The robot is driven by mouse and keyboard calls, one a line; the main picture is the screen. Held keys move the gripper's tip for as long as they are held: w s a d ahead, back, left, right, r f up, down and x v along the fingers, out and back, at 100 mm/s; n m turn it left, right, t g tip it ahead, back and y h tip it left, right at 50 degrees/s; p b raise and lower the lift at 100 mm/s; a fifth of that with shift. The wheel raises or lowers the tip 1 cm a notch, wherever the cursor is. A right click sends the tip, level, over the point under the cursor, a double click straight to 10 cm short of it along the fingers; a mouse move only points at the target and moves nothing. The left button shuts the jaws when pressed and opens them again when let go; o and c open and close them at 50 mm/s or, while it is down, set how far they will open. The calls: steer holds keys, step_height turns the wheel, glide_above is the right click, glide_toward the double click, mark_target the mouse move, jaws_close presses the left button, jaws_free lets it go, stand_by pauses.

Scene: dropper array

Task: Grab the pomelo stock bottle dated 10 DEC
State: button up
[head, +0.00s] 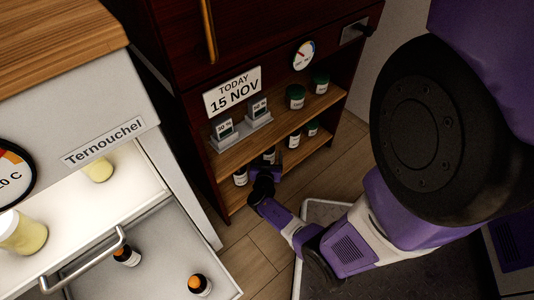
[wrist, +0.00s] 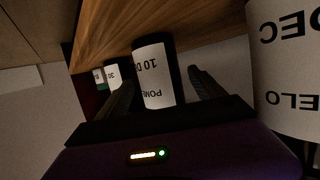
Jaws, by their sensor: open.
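My gripper (head: 266,178) reaches in at the lower shelf of the dark wooden cabinet. In the wrist view my gripper (wrist: 161,90) is open, its two dark fingers either side of a dark bottle (wrist: 153,76). The white label of that bottle shows "POME" and "10 D", partly cut off. I cannot tell whether the fingers touch it. A larger, closer bottle (wrist: 288,70) at the right edge shows "ELO" and "DEC" upside down; its day number is out of view. Another bottle (wrist: 113,74) farther left shows "30".
Lower-shelf bottles stand left of my gripper (head: 240,177) and to its right (head: 293,140). The upper shelf (head: 272,122) holds green-capped jars (head: 296,97) and two small displays. A sign (head: 233,91) reads "TODAY 15 NOV". An open drawer (head: 165,262) with orange-capped bottles is at left.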

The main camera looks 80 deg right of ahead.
steer(key=b+x, duration=0.1)
steer(key=x, duration=0.3)
steer(key=shift+w+d+f+b, duration=0.1)
steer(key=shift+d+f+b, duration=0.05)
steer(key=shift+d+b, duration=0.15)
jaws_close()
